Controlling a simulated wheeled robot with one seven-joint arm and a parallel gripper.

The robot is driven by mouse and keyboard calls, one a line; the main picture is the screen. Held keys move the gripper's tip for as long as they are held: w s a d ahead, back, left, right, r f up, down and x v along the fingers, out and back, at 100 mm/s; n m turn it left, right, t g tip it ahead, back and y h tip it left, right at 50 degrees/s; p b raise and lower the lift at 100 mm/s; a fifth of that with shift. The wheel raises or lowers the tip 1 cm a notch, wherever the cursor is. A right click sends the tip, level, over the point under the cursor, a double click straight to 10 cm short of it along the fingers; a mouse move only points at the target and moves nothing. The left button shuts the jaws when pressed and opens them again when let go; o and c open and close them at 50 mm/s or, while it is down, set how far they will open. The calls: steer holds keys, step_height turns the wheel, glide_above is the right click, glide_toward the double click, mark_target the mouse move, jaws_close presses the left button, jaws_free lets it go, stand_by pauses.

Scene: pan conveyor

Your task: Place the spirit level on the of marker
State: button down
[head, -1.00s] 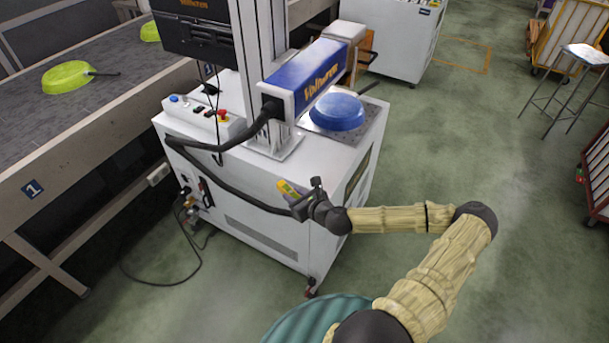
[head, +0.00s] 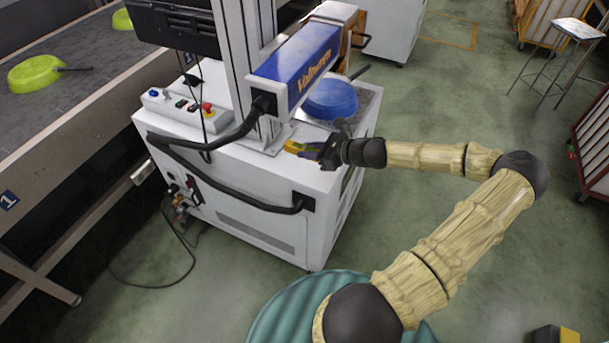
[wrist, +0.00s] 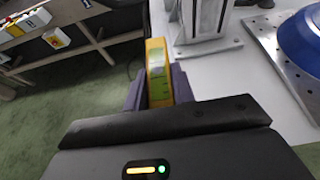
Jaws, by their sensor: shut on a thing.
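The yellow spirit level (head: 294,146) is held in my gripper (head: 318,151), above the front right part of the marker's white top. It also shows in the wrist view (wrist: 158,75), standing out between the dark fingers, with its near end hidden by the gripper body. My gripper is shut on it. The laser marker (head: 222,200) is a white cabinet with a column and a blue head (head: 300,65). I cannot tell whether the level touches the cabinet top.
A blue pan (head: 332,98) sits on the marker's metal plate (head: 366,103), right of the column. A control box with buttons (head: 184,111) stands at the top's left. A black cable loops along the front. A conveyor (head: 60,125) with green pans (head: 36,73) runs at left.

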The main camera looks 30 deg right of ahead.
glide_above(309, 178)
steer(key=shift+w+f, duration=0.1)
steer(key=shift+f, duration=3)
steer(key=shift+f, duration=1.9)
steer(key=c, duration=1.2)
jaws_free()
steer(key=shift+o, duration=0.2)
